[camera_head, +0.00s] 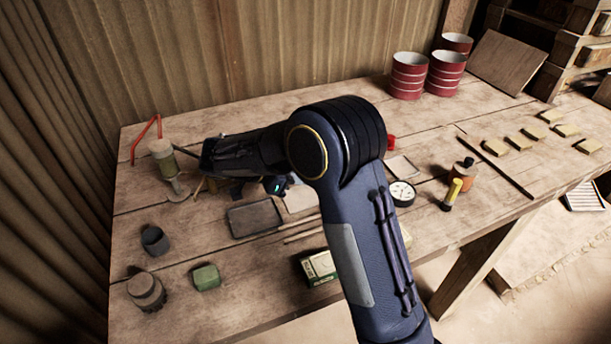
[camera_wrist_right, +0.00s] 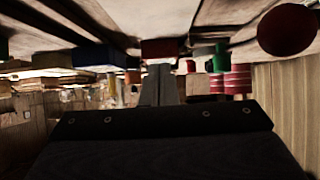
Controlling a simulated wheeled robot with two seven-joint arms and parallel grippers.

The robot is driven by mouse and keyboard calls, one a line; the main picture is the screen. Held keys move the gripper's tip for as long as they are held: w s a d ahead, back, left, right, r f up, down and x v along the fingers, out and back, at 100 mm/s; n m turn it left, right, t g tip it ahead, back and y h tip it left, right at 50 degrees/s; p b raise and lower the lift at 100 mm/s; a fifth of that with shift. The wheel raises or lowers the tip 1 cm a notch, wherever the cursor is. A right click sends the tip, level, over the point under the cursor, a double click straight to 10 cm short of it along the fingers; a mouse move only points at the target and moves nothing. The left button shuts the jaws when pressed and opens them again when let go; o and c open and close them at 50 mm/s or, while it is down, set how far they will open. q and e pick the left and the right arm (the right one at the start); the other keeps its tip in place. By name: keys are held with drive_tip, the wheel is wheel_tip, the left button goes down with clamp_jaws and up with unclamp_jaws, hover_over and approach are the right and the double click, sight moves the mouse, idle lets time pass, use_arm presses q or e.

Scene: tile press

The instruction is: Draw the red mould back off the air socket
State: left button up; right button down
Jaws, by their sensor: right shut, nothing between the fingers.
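A red block (camera_wrist_right: 160,48), perhaps the red mould, shows in the right wrist view straight beyond the fingertips of my right gripper (camera_wrist_right: 163,72). The fingers are closed together with nothing between them. I cannot tell whether they touch the block. In the head view a small red piece (camera_head: 391,142) shows just right of my arm's elbow, partly hidden by it. I cannot tell whether it is the same thing. My arm covers the middle of the table there, and I make out no air socket. My left gripper is in neither view.
The wooden table (camera_head: 235,303) carries a grey tray (camera_head: 255,218), a round gauge (camera_head: 401,193), a green block (camera_head: 206,277) and an orange bottle (camera_head: 462,175). Red tins (camera_head: 409,76) stand at the back. Small tan tiles (camera_head: 519,142) lie at the right.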

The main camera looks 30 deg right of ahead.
drive_tip(key=d, duration=0.3)
drive_tip(key=d+p, duration=0.1)
drive_tip(key=d, duration=0.2)
drive_tip(key=s+d+p, duration=0.1)
drive_tip(key=d, duration=0.2)
drive_tip(key=shift+d+r, duration=0.1)
drive_tip(key=shift+d+f+p, duration=0.2)
drive_tip(key=shift+f+p, duration=0.15)
drive_tip(key=shift+p, duration=0.1)
drive_tip(key=shift+w+f+b, duration=0.1)
drive_tip(key=shift+f+b, duration=0.55)
drive_tip(key=shift+b, duration=0.35)
drive_tip(key=shift+a+b, duration=0.15)
drive_tip(key=shift+b, duration=0.15)
